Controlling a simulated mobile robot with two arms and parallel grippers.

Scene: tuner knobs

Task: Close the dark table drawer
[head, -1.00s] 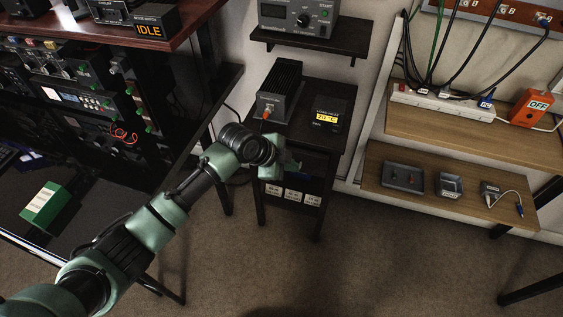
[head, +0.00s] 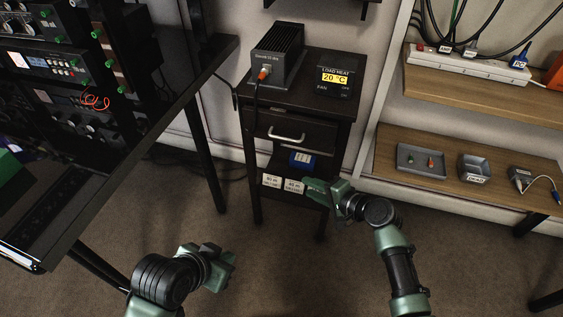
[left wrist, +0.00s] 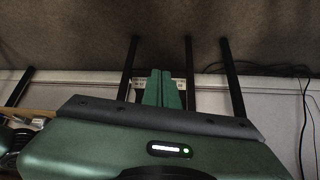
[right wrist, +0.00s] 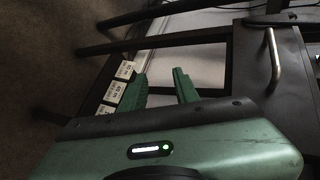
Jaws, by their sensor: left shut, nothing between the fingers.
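The dark table drawer (head: 318,134) is under the top of a small dark table (head: 318,106). Its front looks about flush with the table frame, and no open interior shows. Its pale bar handle (head: 287,136) is clear of both grippers. The handle (right wrist: 274,54) also shows at the right of the right wrist view. My left gripper (head: 230,263) is shut and empty, low in front of the table and apart from it. My right gripper (head: 311,189) is open, below the drawer near the lower shelf; its fingers (right wrist: 162,88) are apart with nothing clearly between them.
Several white labelled boxes (head: 271,181) and a blue-labelled box (head: 302,160) sit below the drawer. A dark bench (head: 150,128) stands left, wooden shelves (head: 480,153) right. Floor in front is open.

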